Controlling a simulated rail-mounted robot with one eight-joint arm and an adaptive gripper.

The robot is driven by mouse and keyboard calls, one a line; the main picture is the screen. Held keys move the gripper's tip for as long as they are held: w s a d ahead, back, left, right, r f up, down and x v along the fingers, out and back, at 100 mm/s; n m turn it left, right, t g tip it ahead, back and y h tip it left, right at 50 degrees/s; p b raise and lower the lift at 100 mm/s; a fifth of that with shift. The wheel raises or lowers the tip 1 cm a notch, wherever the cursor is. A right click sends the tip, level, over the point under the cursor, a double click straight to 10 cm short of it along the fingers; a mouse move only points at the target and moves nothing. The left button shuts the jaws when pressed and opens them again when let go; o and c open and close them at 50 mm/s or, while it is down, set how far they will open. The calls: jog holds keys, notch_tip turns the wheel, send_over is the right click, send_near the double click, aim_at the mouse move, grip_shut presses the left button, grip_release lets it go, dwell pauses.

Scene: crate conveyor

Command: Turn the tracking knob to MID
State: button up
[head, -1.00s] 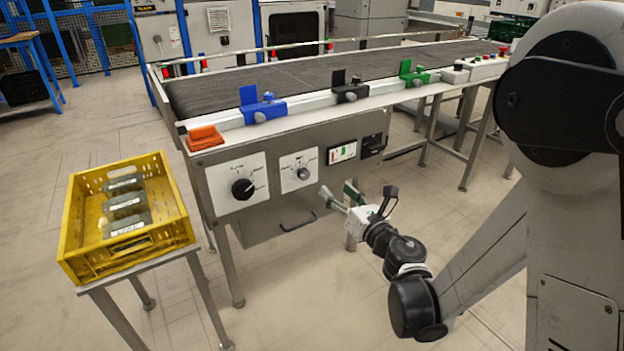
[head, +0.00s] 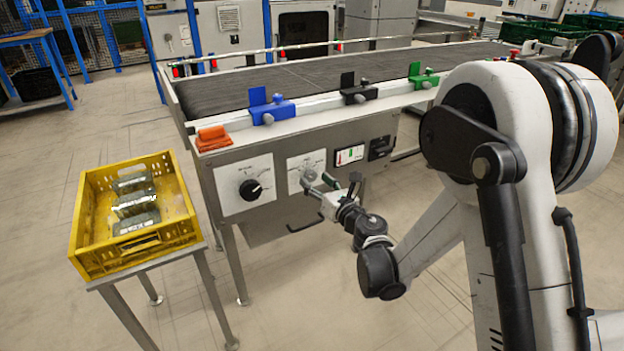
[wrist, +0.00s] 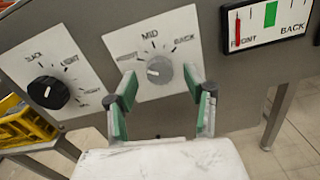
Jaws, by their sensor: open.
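The tracking knob (wrist: 159,70) is a grey round knob on a white plate (wrist: 172,25) marked MID at the top and BACK at the right; the left label is hard to read. A pale mark on the knob seems to point left, away from MID. The knob is partly hidden behind my gripper in the head view (head: 309,174). My gripper (wrist: 160,80) is open, with one green-padded finger on each side of the knob in the wrist view. It is also in front of the panel in the head view (head: 321,187). I cannot tell whether the fingers touch the knob.
A black knob (wrist: 48,92) on another plate is to the left. A gauge (wrist: 270,22) at the right shows a red bar near FRONT and a green band. A drawer handle (head: 305,224) is below. A yellow crate (head: 150,250) stands at the left.

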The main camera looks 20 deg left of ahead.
jog(key=shift+x, duration=1.3)
grip_shut()
